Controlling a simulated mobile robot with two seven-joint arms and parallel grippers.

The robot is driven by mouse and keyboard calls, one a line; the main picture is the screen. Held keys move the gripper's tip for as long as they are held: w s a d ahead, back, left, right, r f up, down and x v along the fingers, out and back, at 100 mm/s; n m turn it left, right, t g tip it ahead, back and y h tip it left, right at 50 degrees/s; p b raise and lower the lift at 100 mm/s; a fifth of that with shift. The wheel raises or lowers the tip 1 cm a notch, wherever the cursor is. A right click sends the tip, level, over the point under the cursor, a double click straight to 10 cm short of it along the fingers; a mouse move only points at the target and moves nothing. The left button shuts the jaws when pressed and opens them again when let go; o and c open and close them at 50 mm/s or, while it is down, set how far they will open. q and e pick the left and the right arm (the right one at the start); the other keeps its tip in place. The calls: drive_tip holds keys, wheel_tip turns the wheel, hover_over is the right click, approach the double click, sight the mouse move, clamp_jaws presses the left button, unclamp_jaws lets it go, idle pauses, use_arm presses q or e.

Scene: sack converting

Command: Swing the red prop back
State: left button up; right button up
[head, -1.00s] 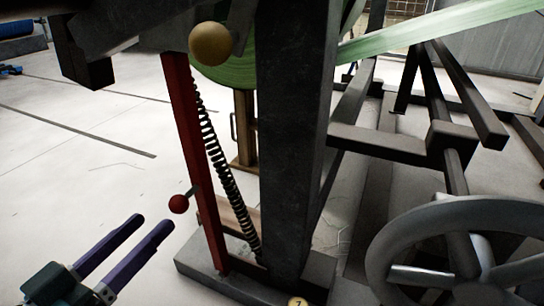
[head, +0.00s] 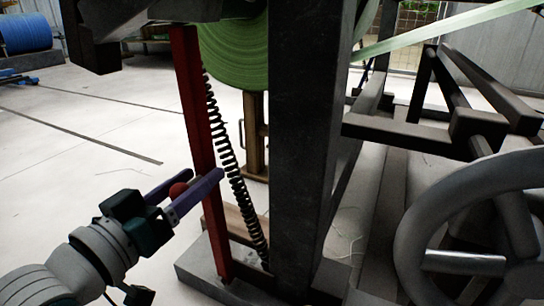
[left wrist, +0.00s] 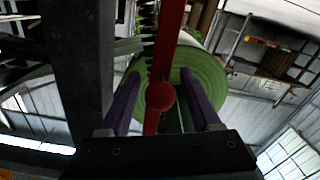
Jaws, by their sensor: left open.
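The red prop (head: 194,110) is a long upright bar, leaning slightly, beside a dark steel post. A red ball knob (head: 178,191) sticks out from its lower half. My left gripper (head: 188,184) is open, with its purple fingers on either side of the knob in the head view. In the left wrist view the knob (left wrist: 160,96) sits between the two fingers (left wrist: 160,100), with a gap on each side. The red prop (left wrist: 168,45) runs up behind it. My right gripper is not in view.
A coil spring (head: 228,160) runs beside the prop. The dark post (head: 303,140) stands close on the right, with a grey handwheel (head: 470,262) beyond it. A green roll (head: 236,52) is behind.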

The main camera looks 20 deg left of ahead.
use_arm(q)
drive_tip(key=shift+c, duration=0.2)
clamp_jaws()
drive_tip(key=shift+f, duration=0.1)
idle(1.0)
